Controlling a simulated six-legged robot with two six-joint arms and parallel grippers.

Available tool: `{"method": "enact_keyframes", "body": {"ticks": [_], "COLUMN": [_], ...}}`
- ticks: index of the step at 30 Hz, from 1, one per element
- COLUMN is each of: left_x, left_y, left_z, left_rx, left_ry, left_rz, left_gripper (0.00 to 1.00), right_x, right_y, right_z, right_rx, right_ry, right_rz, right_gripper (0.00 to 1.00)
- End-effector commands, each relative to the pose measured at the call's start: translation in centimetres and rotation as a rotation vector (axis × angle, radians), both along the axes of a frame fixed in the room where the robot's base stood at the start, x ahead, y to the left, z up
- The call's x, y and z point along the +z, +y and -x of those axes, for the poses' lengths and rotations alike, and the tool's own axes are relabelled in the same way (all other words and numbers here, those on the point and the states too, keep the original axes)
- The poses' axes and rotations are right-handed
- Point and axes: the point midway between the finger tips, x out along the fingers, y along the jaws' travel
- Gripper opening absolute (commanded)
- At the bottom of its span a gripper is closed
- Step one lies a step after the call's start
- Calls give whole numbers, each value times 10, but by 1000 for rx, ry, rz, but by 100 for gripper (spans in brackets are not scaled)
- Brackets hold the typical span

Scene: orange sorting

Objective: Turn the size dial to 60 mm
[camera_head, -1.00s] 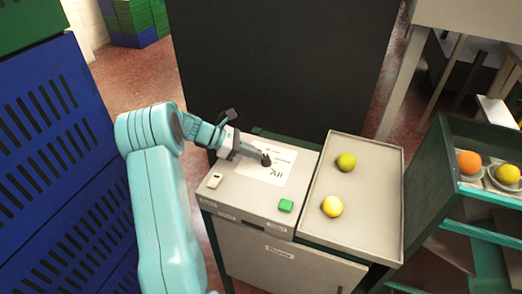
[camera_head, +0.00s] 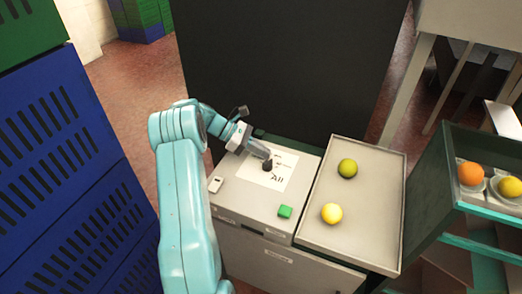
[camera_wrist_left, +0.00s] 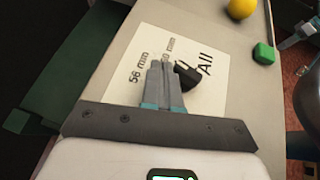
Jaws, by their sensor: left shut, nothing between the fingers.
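The size dial is a small black knob (camera_head: 267,165) on a white label (camera_head: 278,174) on top of the grey machine. In the left wrist view the knob (camera_wrist_left: 188,76) sits between the printed marks "56 mm", a partly hidden "mm" mark and "All". A pale line shows on the knob's upper end; I cannot tell for sure which mark it points to. My left gripper (camera_head: 266,156) is shut and empty, its fingertips (camera_wrist_left: 160,66) right beside the knob. I cannot tell whether they touch it.
A tray (camera_head: 378,208) with two yellowish fruits adjoins on the right. A green-framed rack (camera_head: 448,178) with fruit stands farther right, blue crates (camera_head: 60,140) at left.

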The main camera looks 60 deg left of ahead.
Motion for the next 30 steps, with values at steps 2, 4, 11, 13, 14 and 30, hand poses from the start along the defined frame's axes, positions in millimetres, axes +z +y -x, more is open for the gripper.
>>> {"method": "enact_keyframes", "body": {"ticks": [2, 4, 11, 13, 14, 30], "left_x": [1, 1, 0, 0, 0, 0], "left_y": [-1, -1, -2, -2, -2, -2], "left_z": [-3, -6, -8, -8, -8, -9], "left_rx": [-1, -1, -2, -2, -2, -3], "left_ry": [0, 0, 0, 0, 0, 0], "left_rz": [0, 0, 0, 0, 0, -1], "left_gripper": [0, 0, 0, 0, 0, 0], "right_x": [1, 1, 1, 1, 1, 1], "right_y": [0, 0, 0, 0, 0, 0], "right_z": [0, 0, 0, 0, 0, 0], "right_rx": [0, 0, 0, 0, 0, 0], "right_ry": [0, 0, 0, 0, 0, 0], "right_rz": [0, 0, 0, 0, 0, 0], "right_gripper": [43, 43, 43, 43, 43, 43]}}
